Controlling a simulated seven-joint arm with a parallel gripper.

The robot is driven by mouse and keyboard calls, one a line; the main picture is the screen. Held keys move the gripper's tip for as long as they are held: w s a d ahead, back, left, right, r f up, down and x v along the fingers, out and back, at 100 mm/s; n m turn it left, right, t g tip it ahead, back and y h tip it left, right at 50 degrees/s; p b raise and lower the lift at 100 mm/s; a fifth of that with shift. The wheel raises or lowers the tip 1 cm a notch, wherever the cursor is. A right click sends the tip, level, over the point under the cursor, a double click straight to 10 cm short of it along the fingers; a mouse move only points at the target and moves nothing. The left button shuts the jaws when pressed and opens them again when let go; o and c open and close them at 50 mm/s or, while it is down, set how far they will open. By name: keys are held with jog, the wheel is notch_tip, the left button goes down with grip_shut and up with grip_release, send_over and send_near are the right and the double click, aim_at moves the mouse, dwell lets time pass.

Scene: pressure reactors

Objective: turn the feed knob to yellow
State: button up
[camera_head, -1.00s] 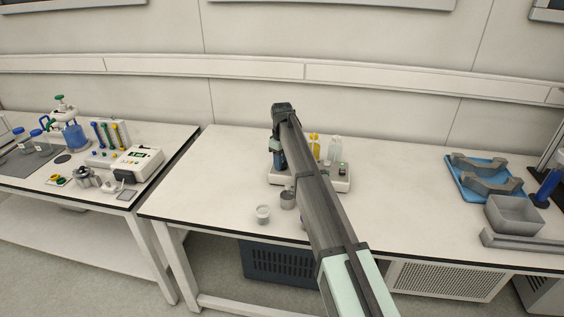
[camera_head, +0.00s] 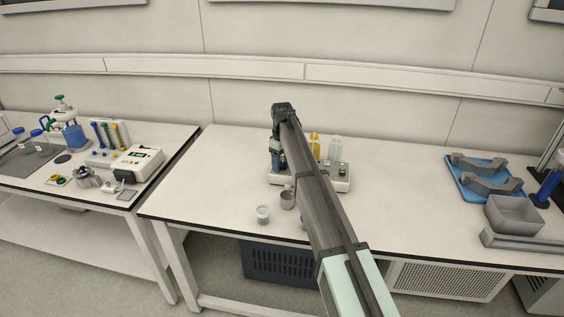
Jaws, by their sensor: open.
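A white base unit (camera_head: 338,185) stands on the middle bench, with a yellow bottle or tube (camera_head: 315,140) and a clear one (camera_head: 334,148) at its back. A small dark knob-like part (camera_head: 343,170) shows at its right end. I cannot tell whether this is the feed knob, and no yellow mark is readable. My arm crosses in front of the unit and hides its middle. My gripper (camera_head: 278,163) points down at the unit's left end, open. Its fingertips are small and partly hidden, so contact with anything there cannot be told.
Two small metal cups, one (camera_head: 263,214) at the front and one (camera_head: 288,199) behind it, stand before the unit. A blue tray (camera_head: 462,187) with grey holders and a grey bin (camera_head: 513,214) are at right. The left bench (camera_head: 60,190) carries other equipment. The middle bench's left part is clear.

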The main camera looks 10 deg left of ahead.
aim_at(282, 163)
notch_tip(282, 163, up, 14)
dwell(0.6)
jog(key=shift+f, duration=0.1)
